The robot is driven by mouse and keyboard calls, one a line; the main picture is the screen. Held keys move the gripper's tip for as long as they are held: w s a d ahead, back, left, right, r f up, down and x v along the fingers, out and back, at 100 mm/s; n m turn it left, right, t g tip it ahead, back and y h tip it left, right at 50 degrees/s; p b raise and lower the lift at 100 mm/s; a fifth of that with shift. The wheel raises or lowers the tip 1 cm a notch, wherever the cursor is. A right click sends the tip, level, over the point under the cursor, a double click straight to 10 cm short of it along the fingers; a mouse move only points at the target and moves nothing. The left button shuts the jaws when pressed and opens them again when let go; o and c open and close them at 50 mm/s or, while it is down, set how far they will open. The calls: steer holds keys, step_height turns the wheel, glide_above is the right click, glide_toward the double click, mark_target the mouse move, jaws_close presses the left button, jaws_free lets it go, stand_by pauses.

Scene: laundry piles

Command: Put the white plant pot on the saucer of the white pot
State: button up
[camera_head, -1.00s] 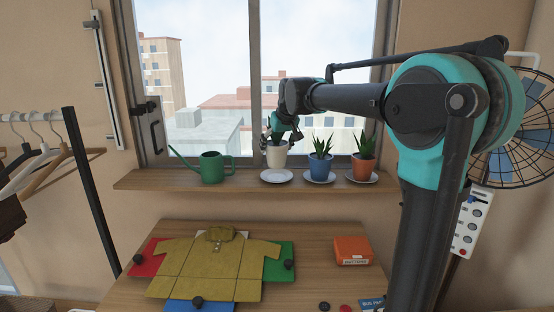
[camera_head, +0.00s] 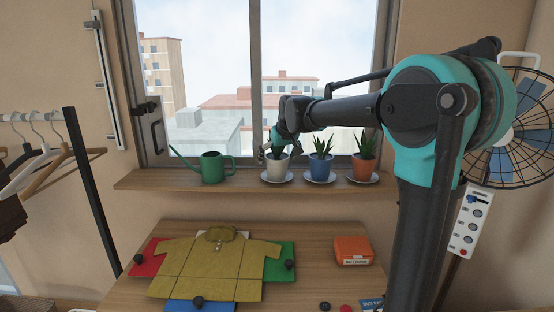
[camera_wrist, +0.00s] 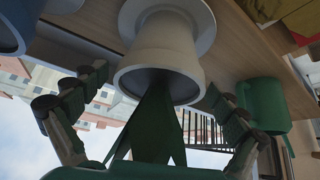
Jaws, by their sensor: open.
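The white plant pot (camera_head: 279,171) stands upright on its white saucer (camera_head: 265,179) on the window shelf, with no gap visible between them. In the wrist view, the pot (camera_wrist: 168,48) sits against the round saucer (camera_wrist: 207,25), and dark green leaves stick out of it towards the camera. My gripper (camera_head: 275,152) is above the pot's rim. In the wrist view, its open fingers (camera_wrist: 158,92) spread to both sides of the leaves, apart from the pot wall.
A blue pot (camera_head: 319,168) and an orange pot (camera_head: 363,170) stand on saucers close to the right. A green watering can (camera_head: 212,168) stands to the left on the wooden shelf (camera_head: 140,182). The window is behind. A folded shirt (camera_head: 215,265) lies on the table below.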

steer(key=v, duration=1.2)
steer(key=s+d+f+m, duration=0.1)
steer(key=s+d+f, duration=0.3)
steer(key=f, duration=0.2)
steer(key=s+d+f+m+h, duration=0.1)
steer(key=s+d+f, duration=0.2)
steer(key=f, duration=0.4)
steer(key=s+d+f, duration=0.4)
steer(key=f, duration=0.2)
steer(key=s+d+f+m, duration=0.1)
steer(key=s+d+f, duration=0.1)
steer(key=s+f, duration=0.3)
steer(key=s+d+f+g+h, duration=0.1)
steer(key=s+d+f, duration=0.2)
steer(key=s+f, duration=0.3)
steer(key=s+d+f+m, duration=0.1)
steer(key=s+d+f, duration=0.1)
steer(key=s+f, duration=0.4)
steer(key=shift+s+d+m+g+h, duration=0.2)
steer(key=shift+s+m+g+h, duration=0.1)
steer(key=shift+g, duration=0.1)
